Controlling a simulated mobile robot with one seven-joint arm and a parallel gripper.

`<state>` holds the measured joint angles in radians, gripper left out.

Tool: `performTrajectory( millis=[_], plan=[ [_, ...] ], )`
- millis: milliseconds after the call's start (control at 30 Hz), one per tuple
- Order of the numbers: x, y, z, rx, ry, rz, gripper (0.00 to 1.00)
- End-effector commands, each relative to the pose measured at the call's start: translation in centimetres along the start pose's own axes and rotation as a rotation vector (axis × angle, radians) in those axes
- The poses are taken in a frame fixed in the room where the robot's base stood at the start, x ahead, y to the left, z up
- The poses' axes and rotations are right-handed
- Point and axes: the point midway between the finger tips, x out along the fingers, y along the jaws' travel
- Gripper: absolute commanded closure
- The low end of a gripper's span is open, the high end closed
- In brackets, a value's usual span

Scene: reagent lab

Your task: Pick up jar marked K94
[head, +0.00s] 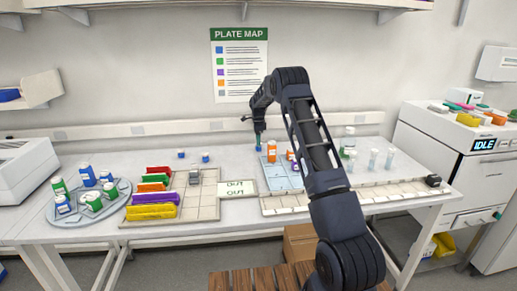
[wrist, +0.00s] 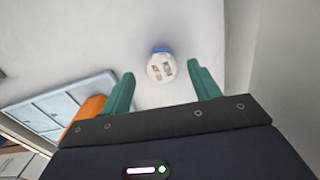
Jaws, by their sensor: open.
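In the wrist view a jar with a round white top and blue edge (wrist: 160,68) stands on the white bench, between and slightly beyond the two teal fingertips of my gripper (wrist: 160,78). Small marks show on its top, but I cannot read them, and no K94 is legible. The fingers are apart and hold nothing. In the head view my gripper (head: 258,141) points down at the back of the bench, behind the orange jar (head: 272,150). I cannot clearly make out the white-topped jar there.
An orange thing (wrist: 90,107) and a pale blue sectioned tray (wrist: 50,112) lie close on the left in the wrist view. Two small blue jars, one of them here (head: 181,154), stand at the back. A round tray (head: 57,217) holds several jars at left.

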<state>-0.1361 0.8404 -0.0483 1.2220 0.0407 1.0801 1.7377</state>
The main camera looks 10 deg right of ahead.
Motion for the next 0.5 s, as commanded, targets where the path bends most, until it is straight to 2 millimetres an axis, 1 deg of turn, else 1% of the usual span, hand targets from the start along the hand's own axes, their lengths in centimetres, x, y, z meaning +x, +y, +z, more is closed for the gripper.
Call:
performTrajectory(
  millis=[33, 100, 233, 333, 500],
  plan=[
    [0.9, -0.1, -0.1, 0.0, 0.0, 0.003, 0.39],
    [1.9, -0.2, -0.1, 0.0, 0.0, 0.002, 0.39],
    [3.4, -0.2, -0.1, 0.0, 0.0, 0.001, 0.39],
    [3.8, -0.2, -0.1, 0.0, 0.0, 0.0, 0.39],
    [3.8, -0.2, -0.1, 0.0, 0.0, 0.0, 0.39]
  ],
)
